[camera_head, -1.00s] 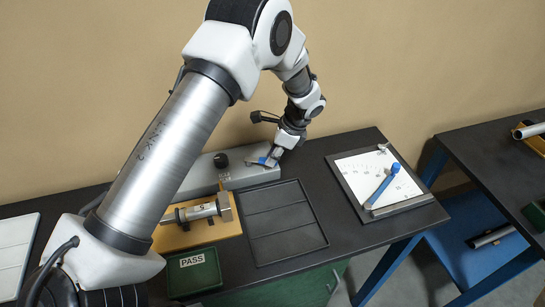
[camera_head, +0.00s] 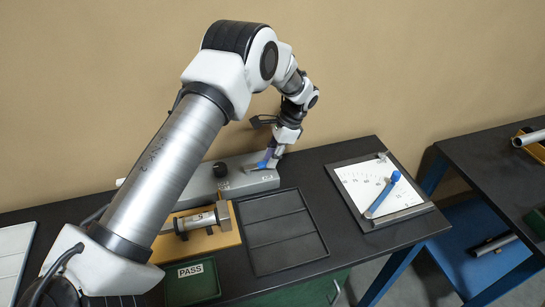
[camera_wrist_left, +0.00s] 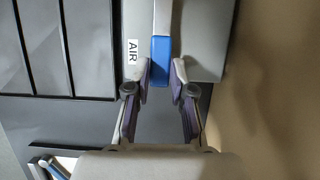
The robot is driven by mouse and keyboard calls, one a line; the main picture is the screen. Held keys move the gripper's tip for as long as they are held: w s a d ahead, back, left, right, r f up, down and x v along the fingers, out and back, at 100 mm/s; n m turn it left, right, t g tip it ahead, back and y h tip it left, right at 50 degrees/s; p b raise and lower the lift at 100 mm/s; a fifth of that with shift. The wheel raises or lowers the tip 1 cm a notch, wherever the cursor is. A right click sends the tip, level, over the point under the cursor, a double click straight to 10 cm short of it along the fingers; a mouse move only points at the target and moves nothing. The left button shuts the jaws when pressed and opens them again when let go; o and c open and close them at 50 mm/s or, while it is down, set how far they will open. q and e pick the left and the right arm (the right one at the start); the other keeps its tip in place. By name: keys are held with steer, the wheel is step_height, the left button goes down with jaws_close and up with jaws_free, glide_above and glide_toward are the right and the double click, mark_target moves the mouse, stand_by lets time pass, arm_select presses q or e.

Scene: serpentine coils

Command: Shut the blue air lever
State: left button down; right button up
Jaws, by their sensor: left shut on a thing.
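The blue air lever (camera_head: 263,163) is on the grey valve box (camera_head: 238,182) at the back of the table. My left gripper (camera_head: 271,157) is at the lever. In the left wrist view the lever's blue grip (camera_wrist_left: 160,58) lies between the two fingers (camera_wrist_left: 160,74), which are shut on it. The "AIR" label (camera_wrist_left: 132,51) shows beside the lever. The lever's pivot end is hard to make out in the head view. My right gripper is not in view.
A black knob (camera_head: 220,169) stands on the same box. In front are a fixture with a metal cylinder (camera_head: 202,221), a green PASS bin (camera_head: 192,284) and an empty dark tray (camera_head: 285,232). A dial board with a blue pointer (camera_head: 382,195) is at right.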

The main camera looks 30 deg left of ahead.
arm_select(q)
steer(key=shift+s+f, duration=0.25)
steer(key=c, duration=1)
jaws_free()
steer(key=shift+w+a, duration=0.1)
steer(key=shift+a, duration=0.1)
